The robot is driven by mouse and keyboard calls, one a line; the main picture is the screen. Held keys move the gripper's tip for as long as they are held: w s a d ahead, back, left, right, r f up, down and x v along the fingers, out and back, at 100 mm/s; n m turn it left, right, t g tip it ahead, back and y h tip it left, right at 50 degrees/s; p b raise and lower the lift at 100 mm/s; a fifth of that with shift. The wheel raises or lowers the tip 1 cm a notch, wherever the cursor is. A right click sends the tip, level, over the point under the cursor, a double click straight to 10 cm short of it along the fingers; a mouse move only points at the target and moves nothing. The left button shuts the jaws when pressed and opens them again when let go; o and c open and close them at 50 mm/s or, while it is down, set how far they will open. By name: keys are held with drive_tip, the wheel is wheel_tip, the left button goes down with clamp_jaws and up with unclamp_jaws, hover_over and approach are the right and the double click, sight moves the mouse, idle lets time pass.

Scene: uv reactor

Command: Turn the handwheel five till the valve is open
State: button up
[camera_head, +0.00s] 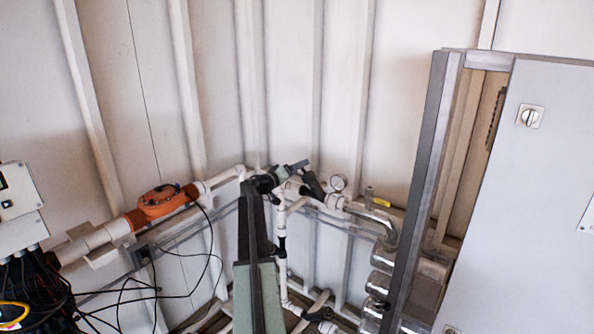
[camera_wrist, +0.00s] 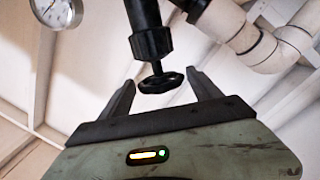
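A small black handwheel (camera_wrist: 161,83) sits on a thin stem below a black valve body (camera_wrist: 151,42) in the wrist view. No number shows on it, so I cannot tell whether it is handwheel five. My gripper (camera_wrist: 162,77) is open, with one finger on each side of the wheel. Gaps show between the wheel and both fingers, and I cannot tell how deep the wheel sits between them. In the head view my arm reaches up to the pipework in the middle, by dark valve parts (camera_head: 291,170). The handwheel cannot be made out there.
A pressure gauge (camera_wrist: 56,12) and white pipe (camera_wrist: 262,46) are close to the valve in the wrist view. In the head view an orange device (camera_head: 160,203) sits on the left pipe, above loose cables (camera_head: 125,297). A grey cabinet (camera_head: 540,200) stands right.

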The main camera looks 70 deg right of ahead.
drive_tip(key=c, duration=0.9)
drive_tip(key=shift+r, duration=0.1)
drive_tip(key=shift+s+p, duration=0.1)
drive_tip(key=shift+p, duration=0.3)
